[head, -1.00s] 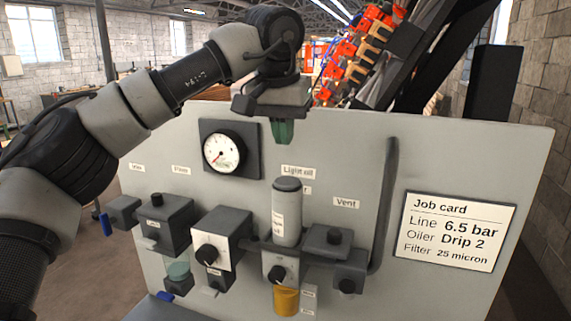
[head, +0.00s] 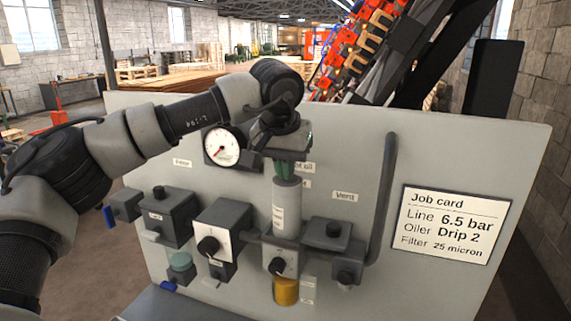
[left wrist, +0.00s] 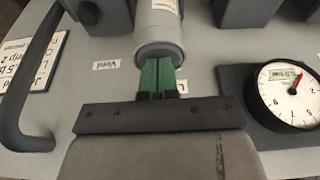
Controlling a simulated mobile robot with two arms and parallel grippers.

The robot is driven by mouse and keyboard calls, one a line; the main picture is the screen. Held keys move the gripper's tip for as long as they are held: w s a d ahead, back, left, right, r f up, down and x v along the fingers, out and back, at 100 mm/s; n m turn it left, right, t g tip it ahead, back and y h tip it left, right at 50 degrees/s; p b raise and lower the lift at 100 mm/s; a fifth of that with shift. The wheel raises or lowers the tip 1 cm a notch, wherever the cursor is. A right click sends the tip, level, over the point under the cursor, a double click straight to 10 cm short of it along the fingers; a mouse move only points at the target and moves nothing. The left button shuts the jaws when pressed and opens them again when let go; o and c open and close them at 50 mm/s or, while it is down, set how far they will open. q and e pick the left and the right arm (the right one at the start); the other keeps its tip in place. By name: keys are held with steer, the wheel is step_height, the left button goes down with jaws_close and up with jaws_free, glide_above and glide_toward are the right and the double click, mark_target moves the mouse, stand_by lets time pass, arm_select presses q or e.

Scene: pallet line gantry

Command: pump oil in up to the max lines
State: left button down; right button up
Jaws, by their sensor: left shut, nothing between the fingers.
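The light-oil pump is a grey upright cylinder (head: 286,212) with a pale label, standing in front of the panel above the oiler block. It also shows in the left wrist view (left wrist: 158,32). Below the block hangs a bowl with amber oil (head: 286,291); small tags (head: 308,290) beside it are too small to read. My left gripper (head: 288,177) is shut and empty, its green fingertips pointing down at the cylinder's top, very close or touching; I cannot tell which. The fingers also show in the left wrist view (left wrist: 158,74). My right gripper is not in view.
A round gauge (head: 221,147) sits just left of my left gripper. Black-knobbed units (head: 222,237), a vent block (head: 327,233) and a pale greenish bowl (head: 180,262) flank the cylinder. A dark pipe (head: 385,200) and the job card (head: 447,223) are to the right.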

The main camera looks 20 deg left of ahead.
arm_select(q)
steer(key=shift+s+f, duration=0.15)
steer(key=shift+f, duration=0.45)
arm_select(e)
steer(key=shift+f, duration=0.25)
